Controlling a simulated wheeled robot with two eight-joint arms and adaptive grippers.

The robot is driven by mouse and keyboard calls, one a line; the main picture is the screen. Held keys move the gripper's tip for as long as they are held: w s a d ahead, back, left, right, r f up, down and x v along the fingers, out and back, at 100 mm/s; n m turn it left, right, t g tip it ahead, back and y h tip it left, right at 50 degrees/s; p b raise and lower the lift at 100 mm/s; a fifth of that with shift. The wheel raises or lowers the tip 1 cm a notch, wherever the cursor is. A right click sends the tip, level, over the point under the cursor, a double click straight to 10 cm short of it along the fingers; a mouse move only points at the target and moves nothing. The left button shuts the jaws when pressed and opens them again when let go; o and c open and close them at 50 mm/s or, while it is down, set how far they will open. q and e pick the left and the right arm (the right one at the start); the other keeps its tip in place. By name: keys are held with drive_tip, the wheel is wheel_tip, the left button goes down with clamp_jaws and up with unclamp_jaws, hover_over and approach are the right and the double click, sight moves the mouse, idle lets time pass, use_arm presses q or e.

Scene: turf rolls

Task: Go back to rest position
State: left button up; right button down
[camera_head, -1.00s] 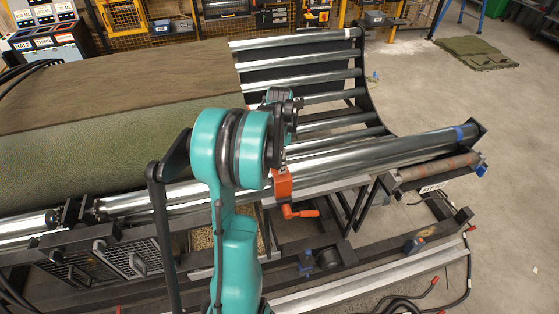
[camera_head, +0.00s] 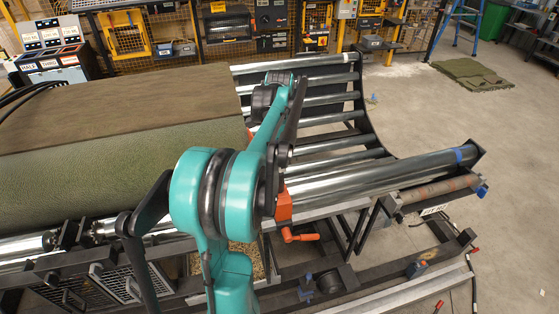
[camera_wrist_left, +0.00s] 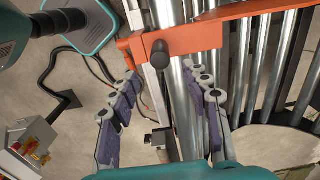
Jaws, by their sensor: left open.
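My left gripper (camera_wrist_left: 163,118) is open and empty in the left wrist view, with its two dark padded fingers spread apart. An orange bracket with a black knob (camera_wrist_left: 180,45) and steel rollers (camera_wrist_left: 182,95) show beyond the fingers. In the head view a teal arm of mine rises from the bottom centre and bends over the machine's edge, with a dark end (camera_head: 268,97) above the roller bed. I cannot make out gripper fingers there. No right gripper shows in either view.
A green turf sheet (camera_head: 110,170) with a brown part lies on the machine at left. The roller bed (camera_head: 320,100) is bare at right. An orange crank handle (camera_head: 298,236) sticks out beside the arm. A folded turf piece (camera_head: 468,74) lies on open floor.

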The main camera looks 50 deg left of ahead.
idle(0.3)
use_arm(q)
drive_tip(key=d+f+n+t+y+b, duration=0.1)
drive_tip(key=d+f+b, duration=0.35)
drive_tip(key=d, duration=0.45)
drive_tip(key=d+f+n+t+b, duration=0.1)
drive_tip(key=d+f+t+b, duration=0.1)
drive_tip(key=d+f+b, duration=0.35)
drive_tip(key=s+d+f+n+t+b, duration=0.1)
drive_tip(key=s+d+f+b, duration=0.1)
drive_tip(key=d, duration=0.4)
drive_tip(key=s+d+f+n+t+b, duration=0.1)
drive_tip(key=s+d+f+b, duration=0.2)
drive_tip(key=d+f+b, duration=0.2)
drive_tip(key=s+d+f+n+t+h+b, duration=0.1)
drive_tip(key=s+d+f+t+b, duration=0.1)
drive_tip(key=d+f, duration=0.5)
drive_tip(key=shift+s+b, duration=0.65)
